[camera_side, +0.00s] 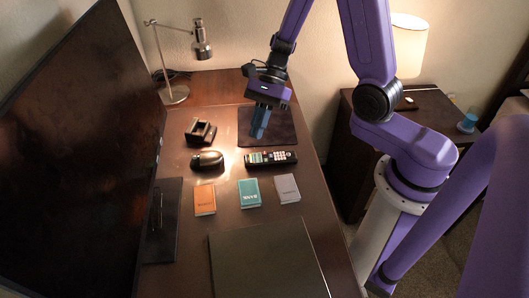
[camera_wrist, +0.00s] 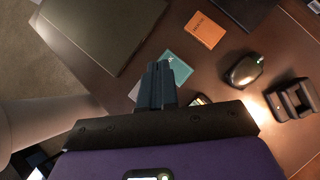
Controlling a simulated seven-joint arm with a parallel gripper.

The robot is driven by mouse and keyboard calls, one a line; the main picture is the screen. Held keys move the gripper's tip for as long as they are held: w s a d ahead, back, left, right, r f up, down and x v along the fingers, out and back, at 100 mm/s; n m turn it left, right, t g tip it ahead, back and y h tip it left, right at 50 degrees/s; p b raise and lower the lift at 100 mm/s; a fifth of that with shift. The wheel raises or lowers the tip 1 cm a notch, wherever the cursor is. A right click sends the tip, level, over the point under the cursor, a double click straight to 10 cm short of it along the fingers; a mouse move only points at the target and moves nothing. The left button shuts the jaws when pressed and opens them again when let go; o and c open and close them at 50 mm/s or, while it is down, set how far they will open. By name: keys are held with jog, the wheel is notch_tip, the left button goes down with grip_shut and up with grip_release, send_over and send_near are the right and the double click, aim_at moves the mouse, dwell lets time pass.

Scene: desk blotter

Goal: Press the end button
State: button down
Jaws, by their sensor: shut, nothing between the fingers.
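A dark handset with rows of small coloured keys (camera_side: 281,157) lies on the desk in the side view. Its end button is too small to pick out. In the wrist view only a small piece of the handset (camera_wrist: 201,101) shows, the rest hidden behind my fingers. My gripper (camera_side: 258,136) points down above the desk, just behind the handset in the side view and apart from it. Its fingers are closed together with nothing between them, as the wrist view also shows (camera_wrist: 160,66).
A black mouse (camera_side: 207,160) and a dark stand (camera_side: 201,132) lie left of the handset. Orange (camera_side: 204,201), teal (camera_side: 249,193) and grey (camera_side: 287,188) boxes lie in front. A large dark panel (camera_side: 267,262), monitor (camera_side: 85,150) and lamp (camera_side: 202,45) border the space.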

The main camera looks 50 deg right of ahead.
jog(key=w+d+f+m+t+y, duration=0.1)
jog(key=w+d+f+m+t, duration=0.25)
jog(key=m, duration=0.55)
jog(key=m+t+h, duration=0.1)
jog(key=m+t, duration=0.2)
jog(key=m, duration=0.5)
send_over(265, 153)
notch_tip(265, 153, down, 3)
jog(key=shift+s+d+f+m+t, duration=0.1)
jog(key=shift+d+m+t, duration=0.25)
jog(key=shift+d+m, duration=0.2)
jog(key=shift+f, duration=4.4)
jog(key=shift+f, duration=0.15)
jog(key=shift+f, duration=0.3)
